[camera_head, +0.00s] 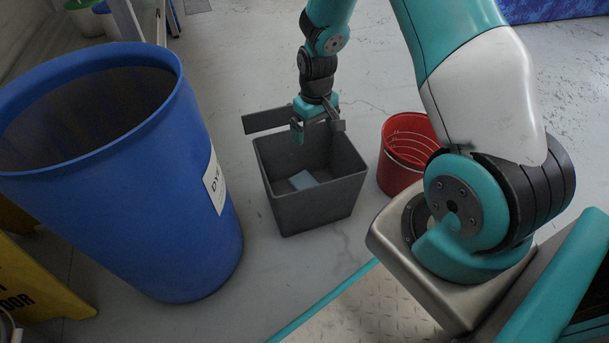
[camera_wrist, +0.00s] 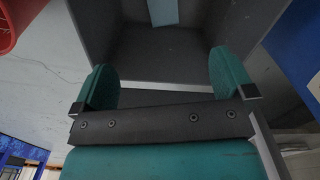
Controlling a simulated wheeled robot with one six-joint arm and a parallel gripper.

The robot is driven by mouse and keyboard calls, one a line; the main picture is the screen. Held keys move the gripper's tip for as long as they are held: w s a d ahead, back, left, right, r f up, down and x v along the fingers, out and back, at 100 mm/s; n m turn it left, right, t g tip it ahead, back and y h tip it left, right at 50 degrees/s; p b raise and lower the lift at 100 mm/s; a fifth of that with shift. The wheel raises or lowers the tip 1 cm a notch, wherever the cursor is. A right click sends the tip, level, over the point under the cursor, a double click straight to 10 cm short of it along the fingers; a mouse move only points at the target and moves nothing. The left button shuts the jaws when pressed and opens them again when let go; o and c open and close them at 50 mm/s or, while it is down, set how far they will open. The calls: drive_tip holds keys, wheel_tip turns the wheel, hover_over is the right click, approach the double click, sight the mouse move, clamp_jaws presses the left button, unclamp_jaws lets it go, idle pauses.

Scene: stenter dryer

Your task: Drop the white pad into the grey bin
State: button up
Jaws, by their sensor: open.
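The grey bin (camera_head: 316,208) stands upright on the floor in the middle of the head view. The white pad (camera_head: 303,180), pale and flat, lies inside it near the bottom. My gripper (camera_head: 319,127) is over the bin's far side, with its fingers apart and nothing between them. In the wrist view the open fingers of my gripper (camera_wrist: 165,72) show in front of the bin's rim (camera_wrist: 160,86). Part of the pad (camera_wrist: 163,12) shows inside the bin at the top of that view, apart from the fingers.
A large blue drum (camera_head: 130,215) labelled DYE stands left of the bin. A red bucket (camera_head: 398,160) stands close on its right. A yellow floor sign (camera_head: 35,285) is at the lower left. The floor behind the bin is mostly clear.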

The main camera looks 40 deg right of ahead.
wheel_tip(320, 180, up, 12)
drive_tip(key=p, duration=0.5)
drive_tip(key=shift+f, duration=0.15)
drive_tip(key=s+a+r+n+y+p, duration=0.25)
drive_tip(key=s+a+r+p, duration=0.2)
drive_tip(key=a+r, duration=1)
drive_tip(key=s+a+r+n+y+p, duration=0.15)
drive_tip(key=s+a+r, duration=0.25)
drive_tip(key=s+r, duration=0.4)
drive_tip(key=s+a+r+n+p, duration=0.2)
drive_tip(key=s+a+r+n, duration=0.15)
drive_tip(key=s+r, duration=0.45)
wheel_tip(320, 180, up, 35)
drive_tip(key=s+p, duration=0.1)
drive_tip(key=p, duration=3.6)
drive_tip(key=shift+s+a, duration=0.15)
drive_tip(key=shift+a, duration=0.15)
